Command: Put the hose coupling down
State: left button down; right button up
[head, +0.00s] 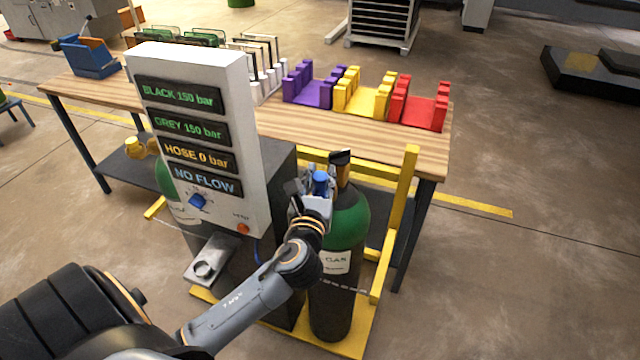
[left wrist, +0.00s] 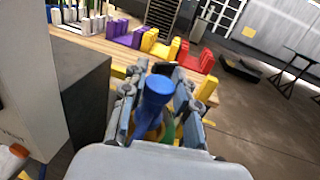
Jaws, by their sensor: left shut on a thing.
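My left gripper (head: 318,185) reaches over the shoulder of the right gas cylinder (head: 347,222), beside its dark valve top (head: 340,157). It is shut on a blue piece, which looks like the hose coupling (head: 321,181). In the left wrist view the blue coupling (left wrist: 156,92) stands up between the two fingers of my left gripper (left wrist: 157,105). Its lower end is hidden, so I cannot tell whether it touches the valve. The right gripper is not in view.
A white panel (head: 220,75) beside the cylinder reads HOSE 0 bar and NO FLOW. A grey bracket with a round fitting (head: 207,262) juts out below it. A yellow frame (head: 396,215) stands right of the cylinder. The wooden table (head: 300,125) behind carries coloured racks.

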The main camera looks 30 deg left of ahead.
pick_arm(q)
jog(key=shift+s+f, duration=0.1)
jog(key=shift+f, duration=1)
jog(key=shift+f, duration=0.15)
jog(key=c, duration=1)
grip_release()
